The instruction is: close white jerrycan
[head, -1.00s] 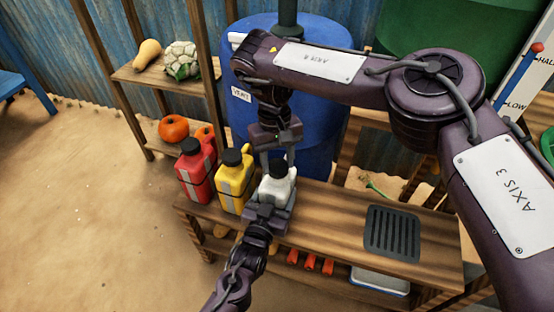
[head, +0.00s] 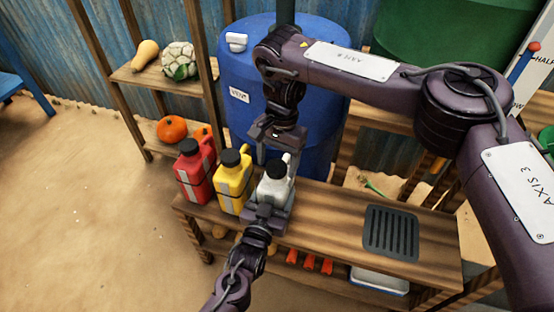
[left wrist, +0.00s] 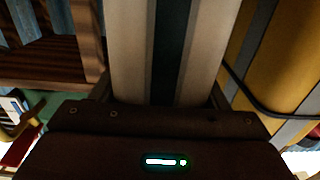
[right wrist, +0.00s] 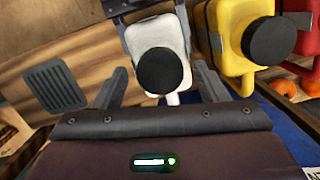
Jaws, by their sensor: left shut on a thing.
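The white jerrycan (head: 273,192) stands upright on the wooden bench, its black cap (head: 276,169) on its top. My left gripper (head: 266,212) is shut on the jerrycan's lower body from the front; in the left wrist view the pale body with a dark strap (left wrist: 168,50) fills the space between the fingers. My right gripper (head: 277,154) points down above the cap, open and empty. In the right wrist view the cap (right wrist: 164,71) lies between the spread fingers, apart from both. Whether the cap is fully tight cannot be told.
A yellow jerrycan (head: 233,188) stands close left of the white one, with a red jerrycan (head: 193,177) beyond it. A blue barrel (head: 240,70) rises behind. A dark slotted mat (head: 391,232) lies on the bench at right, with clear wood between.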

